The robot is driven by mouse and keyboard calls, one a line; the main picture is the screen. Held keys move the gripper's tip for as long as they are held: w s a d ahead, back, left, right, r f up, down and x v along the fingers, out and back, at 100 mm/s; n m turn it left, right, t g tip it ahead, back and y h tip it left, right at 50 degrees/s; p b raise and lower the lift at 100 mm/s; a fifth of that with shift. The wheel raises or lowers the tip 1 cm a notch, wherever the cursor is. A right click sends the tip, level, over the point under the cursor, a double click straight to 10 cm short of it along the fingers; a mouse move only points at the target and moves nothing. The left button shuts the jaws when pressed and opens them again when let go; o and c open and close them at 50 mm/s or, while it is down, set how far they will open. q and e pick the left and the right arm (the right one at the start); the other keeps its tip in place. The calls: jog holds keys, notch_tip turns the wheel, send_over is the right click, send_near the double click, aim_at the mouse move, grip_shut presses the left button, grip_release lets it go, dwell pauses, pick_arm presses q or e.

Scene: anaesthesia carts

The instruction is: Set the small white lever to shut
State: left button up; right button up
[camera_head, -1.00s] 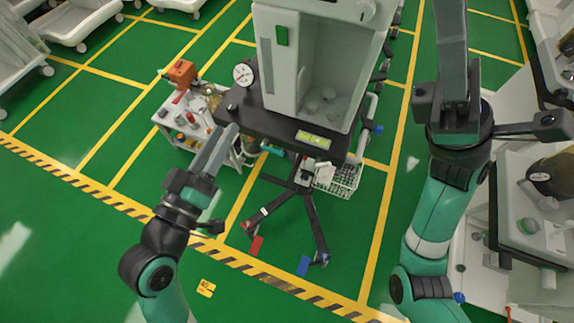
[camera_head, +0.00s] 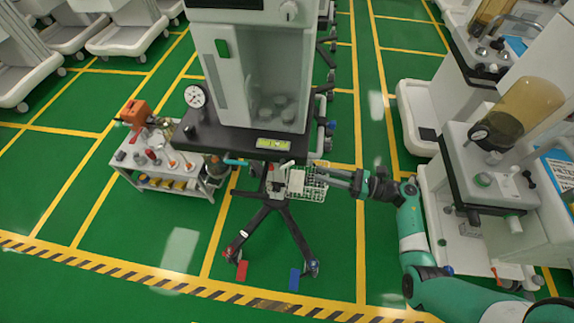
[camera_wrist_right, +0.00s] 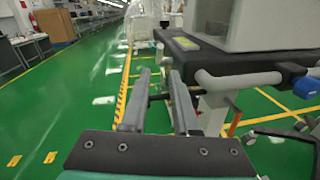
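The anaesthesia cart (camera_head: 258,70) stands in the middle of the head view on dark legs, with a black worktop (camera_head: 215,137). I cannot pick out the small white lever with certainty. A small white part (camera_head: 296,181) shows below the worktop, beside the wire basket. My right gripper (camera_head: 322,173) reaches in from the right, at the basket, just below the worktop's right corner. In the right wrist view its fingers (camera_wrist_right: 159,82) are apart with nothing between them. The cart's worktop and a white curved handle (camera_wrist_right: 238,79) are to their right. My left gripper is out of view.
A wire basket (camera_head: 311,187) hangs under the cart. A low trolley (camera_head: 168,165) with an orange item (camera_head: 135,113) stands at the left. Another machine (camera_head: 485,165) stands at the right. Green floor (camera_head: 335,255) is free in front.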

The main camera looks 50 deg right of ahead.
aim_at(288, 166)
jog(key=b+x, duration=0.1)
jog(key=x, duration=1)
jog(key=shift+w+a+b, duration=0.1)
jog(key=shift+b, duration=0.3)
jog(key=shift+c, duration=0.2)
grip_shut()
